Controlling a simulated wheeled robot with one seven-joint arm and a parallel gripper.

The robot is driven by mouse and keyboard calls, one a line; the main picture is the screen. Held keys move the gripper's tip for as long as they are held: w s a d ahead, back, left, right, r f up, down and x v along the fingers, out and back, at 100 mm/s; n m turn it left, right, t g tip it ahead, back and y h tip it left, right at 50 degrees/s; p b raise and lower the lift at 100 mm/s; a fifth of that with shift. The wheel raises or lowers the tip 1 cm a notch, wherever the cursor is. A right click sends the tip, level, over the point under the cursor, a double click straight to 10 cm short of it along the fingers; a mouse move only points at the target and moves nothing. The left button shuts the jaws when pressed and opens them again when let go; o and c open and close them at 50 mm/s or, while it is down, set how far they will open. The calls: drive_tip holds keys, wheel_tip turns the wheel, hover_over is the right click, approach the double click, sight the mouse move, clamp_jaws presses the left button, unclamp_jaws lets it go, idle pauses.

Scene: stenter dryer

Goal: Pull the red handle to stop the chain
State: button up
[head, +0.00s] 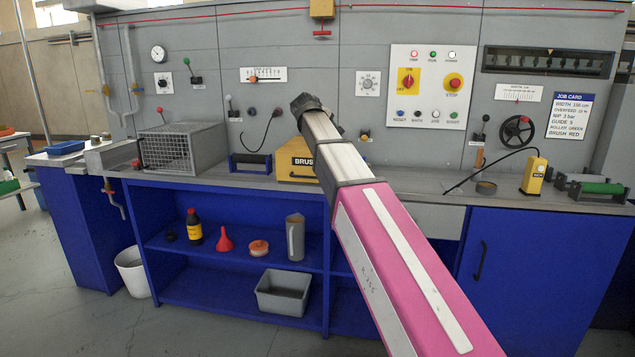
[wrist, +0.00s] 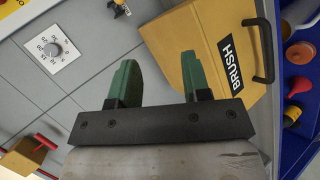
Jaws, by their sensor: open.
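The red handle (head: 322,33) is a small T-shaped bar hanging under a yellow box (head: 322,8) at the top of the wall panel, in line with a thin red cord. In the wrist view, a red bar (wrist: 47,143), which looks like this handle, shows beside the yellow box (wrist: 24,156) at the lower left. My gripper (wrist: 158,80) has two green fingers spread apart with nothing between them. In the head view, the dark end of my arm is below the red handle, in front of the panel; its fingers are hidden there. No chain is clearly visible.
A yellow BRUSH box (head: 296,166) stands on the counter below my gripper. A dial (head: 368,83) and a control panel (head: 431,86) with a rotary switch and red STOP button (head: 454,83) are to the right. A wire-mesh box (head: 180,147) is left.

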drive_tip(key=s+d+f+m+g+y, duration=0.1)
drive_tip(key=s+d+f+g, duration=0.2)
drive_tip(key=f, duration=0.8)
drive_tip(key=s+d+f+m+y, duration=0.15)
drive_tip(key=s+d+f, duration=0.3)
drive_tip(key=f, duration=0.65)
drive_tip(key=s+d+f+m+g, duration=0.2)
drive_tip(key=s+d+f, duration=0.15)
drive_tip(key=f, duration=0.75)
drive_tip(key=s+d+f+m+g+y, duration=0.1)
drive_tip(key=s+d+f+m+g, duration=0.1)
drive_tip(key=s+f, duration=0.7)
drive_tip(key=s+d+f+m+g+y, duration=0.2)
drive_tip(key=s+f+m, duration=0.1)
drive_tip(key=s+f, duration=0.7)
drive_tip(key=shift+s+d, duration=0.15)
drive_tip(key=shift+s, duration=0.4)
drive_tip(key=shift+s+f+m+y, duration=0.2)
drive_tip(key=shift+s+m+y, duration=0.05)
drive_tip(key=shift+s+y, duration=0.1)
clamp_jaws()
drive_tip(key=shift+w+d, duration=0.1)
drive_tip(key=shift+w, duration=0.05)
